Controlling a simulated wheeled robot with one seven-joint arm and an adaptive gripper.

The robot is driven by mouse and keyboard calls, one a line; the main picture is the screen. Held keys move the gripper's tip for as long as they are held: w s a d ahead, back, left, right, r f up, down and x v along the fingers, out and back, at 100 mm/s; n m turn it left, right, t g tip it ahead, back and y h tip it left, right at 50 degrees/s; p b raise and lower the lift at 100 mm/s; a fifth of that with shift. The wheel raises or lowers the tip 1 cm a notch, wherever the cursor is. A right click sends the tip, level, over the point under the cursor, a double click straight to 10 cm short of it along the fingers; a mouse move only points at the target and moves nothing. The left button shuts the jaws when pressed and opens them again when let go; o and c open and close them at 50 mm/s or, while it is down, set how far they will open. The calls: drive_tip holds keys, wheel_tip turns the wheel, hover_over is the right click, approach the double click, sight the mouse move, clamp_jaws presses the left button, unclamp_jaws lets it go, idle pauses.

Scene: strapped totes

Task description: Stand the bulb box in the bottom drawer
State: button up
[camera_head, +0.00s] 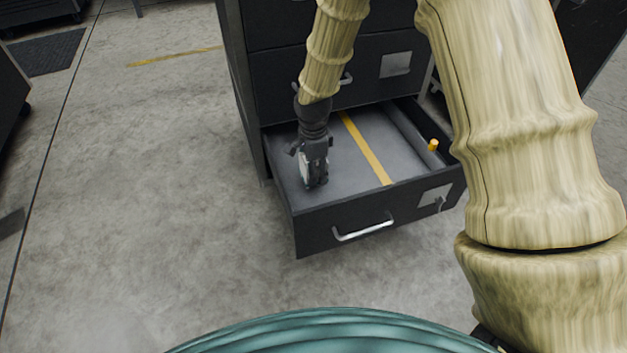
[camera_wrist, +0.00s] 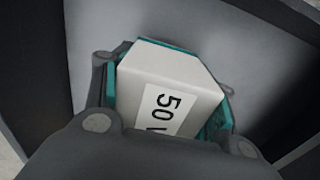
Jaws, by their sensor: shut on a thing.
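A pale sliver of the box (camera_head: 305,168) shows beside the fingers. The box looks roughly upright. I cannot tell whether its base touches the drawer floor.
A yellow strip (camera_head: 366,150) runs front to back across the drawer floor. A small orange-yellow cylinder (camera_head: 433,145) is by the drawer's right side. The drawer floor right of the gripper is clear. The drawers above (camera_head: 385,62) are shut.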

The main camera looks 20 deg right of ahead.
wheel_tip(320, 180, down, 4)
drive_tip(key=shift+r+b, duration=0.2)
drive_tip(key=shift+b, duration=0.65)
drive_tip(key=o, duration=1.1)
drive_tip(key=shift+c, duration=0.2)
wheel_tip(320, 180, up, 12)
drive_tip(key=p, duration=0.6)
